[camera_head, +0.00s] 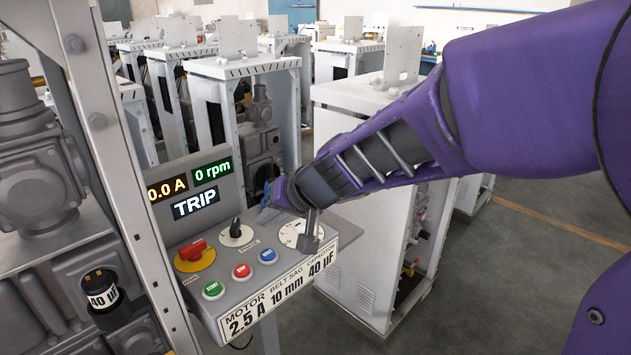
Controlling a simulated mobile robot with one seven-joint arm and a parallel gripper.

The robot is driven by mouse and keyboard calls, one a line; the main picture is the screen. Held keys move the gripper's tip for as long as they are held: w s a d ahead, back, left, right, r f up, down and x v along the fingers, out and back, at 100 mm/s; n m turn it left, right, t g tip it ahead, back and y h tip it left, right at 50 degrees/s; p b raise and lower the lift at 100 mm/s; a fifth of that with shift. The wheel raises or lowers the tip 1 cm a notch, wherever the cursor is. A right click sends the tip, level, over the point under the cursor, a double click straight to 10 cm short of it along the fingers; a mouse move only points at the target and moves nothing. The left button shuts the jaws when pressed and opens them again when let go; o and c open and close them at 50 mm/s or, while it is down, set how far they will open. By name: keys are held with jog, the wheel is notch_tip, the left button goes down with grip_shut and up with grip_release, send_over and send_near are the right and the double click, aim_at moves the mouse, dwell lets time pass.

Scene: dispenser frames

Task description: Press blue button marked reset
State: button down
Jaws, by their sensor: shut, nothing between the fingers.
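The blue button (268,256) is the rightmost of a row of three buttons on a grey sloped control panel (222,272). Its white lettering is too small to read surely. My purple gripper (270,205) reaches in from the right, above the back right part of the panel. It is shut and empty, beyond the blue button in the picture and apart from it. The display (194,204) behind the panel reads TRIP, with 0.0 A and 0 rpm above.
Left of the blue button are a red button (241,271) and a green button (213,289). Behind stand a red switch on yellow (194,254), a black knob (236,231) and a white capacitor dial (291,234). A metal frame post (110,140) rises at left. White cabinets fill the background.

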jog(key=b, duration=0.3)
send_over(271, 257)
jog(key=f, duration=0.4)
jog(key=shift+w+a+f, duration=0.1)
jog(key=shift+w, duration=0.2)
jog(key=shift+s+f+b, duration=0.3)
jog(key=shift+b, duration=0.25)
jog(key=shift+f, duration=0.3)
dwell(0.7)
jog(key=shift+f+b, duration=0.2)
jog(key=shift+b, duration=0.5)
jog(key=shift+f+b, duration=0.35)
jog(key=shift+b, duration=0.2)
dwell(0.3)
dwell(0.3)
jog(key=shift+r+p, duration=0.6)
jog(key=shift+r, duration=0.25)
jog(key=shift+r, duration=0.15)
